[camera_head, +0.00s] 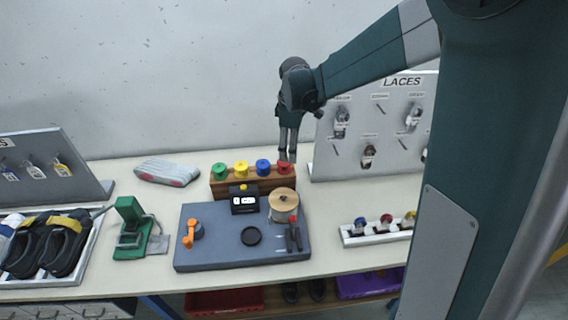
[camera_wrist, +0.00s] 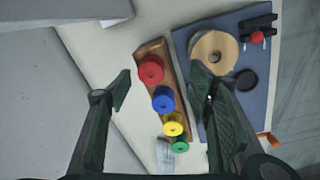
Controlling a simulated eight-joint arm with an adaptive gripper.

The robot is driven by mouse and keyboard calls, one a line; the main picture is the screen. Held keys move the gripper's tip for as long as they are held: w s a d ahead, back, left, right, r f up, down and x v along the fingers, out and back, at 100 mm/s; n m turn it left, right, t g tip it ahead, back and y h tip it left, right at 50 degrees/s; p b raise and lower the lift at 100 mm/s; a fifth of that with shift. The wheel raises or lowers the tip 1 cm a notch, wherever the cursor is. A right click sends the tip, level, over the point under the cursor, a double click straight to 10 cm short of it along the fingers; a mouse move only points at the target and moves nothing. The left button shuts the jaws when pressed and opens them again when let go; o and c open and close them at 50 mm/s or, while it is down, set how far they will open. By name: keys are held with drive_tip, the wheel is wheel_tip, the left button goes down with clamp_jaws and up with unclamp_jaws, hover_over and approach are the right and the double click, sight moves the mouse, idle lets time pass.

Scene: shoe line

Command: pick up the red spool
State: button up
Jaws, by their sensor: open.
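The red spool (camera_head: 284,168) stands at the right end of a brown wooden rack (camera_head: 231,188), in a row with a blue spool (camera_head: 263,166), a yellow spool (camera_head: 240,168) and a green spool (camera_head: 220,170). My gripper (camera_head: 288,158) hangs above the rack's right end, its fingertips close to the red spool in this view. In the wrist view the red spool (camera_wrist: 151,70) lies between my two spread fingers, slightly ahead of the fingertips (camera_wrist: 160,85). My gripper is open, and nothing is held in it.
A blue-grey mat (camera_head: 200,256) in front carries a wooden disc (camera_head: 283,200), a black counter (camera_head: 244,200) and an orange-handled tool (camera_head: 192,233). A LACES board (camera_head: 330,165) stands close on the right. A grey shoe-shaped item (camera_head: 167,173) lies left of the rack.

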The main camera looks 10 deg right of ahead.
sight(284, 163)
drive_tip(key=shift+n+g, duration=0.4)
drive_tip(key=shift+n, duration=0.5)
drive_tip(key=shift+w+a+f+p, duration=0.15)
drive_tip(key=shift+w+a+f, duration=0.15)
drive_tip(key=shift+w+f, duration=0.3)
drive_tip(key=shift+w+a+f+p, duration=0.25)
drive_tip(key=shift+w+f, duration=0.2)
drive_tip(key=shift+f, duration=0.25)
drive_tip(key=shift+w+a+f+p, duration=0.1)
drive_tip(key=shift+w+a+f, duration=0.2)
drive_tip(key=shift+w+f, duration=0.3)
drive_tip(key=shift+s, duration=0.15)
drive_tip(key=shift+f, duration=0.1)
drive_tip(key=shift+f, duration=1.25)
drive_tip(key=shift+f, duration=0.1)
drive_tip(key=shift+w+a+f+p, duration=0.1)
drive_tip(key=shift+f+p, duration=0.1)
drive_tip(key=shift+f, duration=1.05)
drive_tip(key=shift+w+a+f+p, duration=0.1)
drive_tip(key=shift+f+p, duration=0.1)
drive_tip(key=shift+f, duration=1.05)
drive_tip(key=c, duration=1)
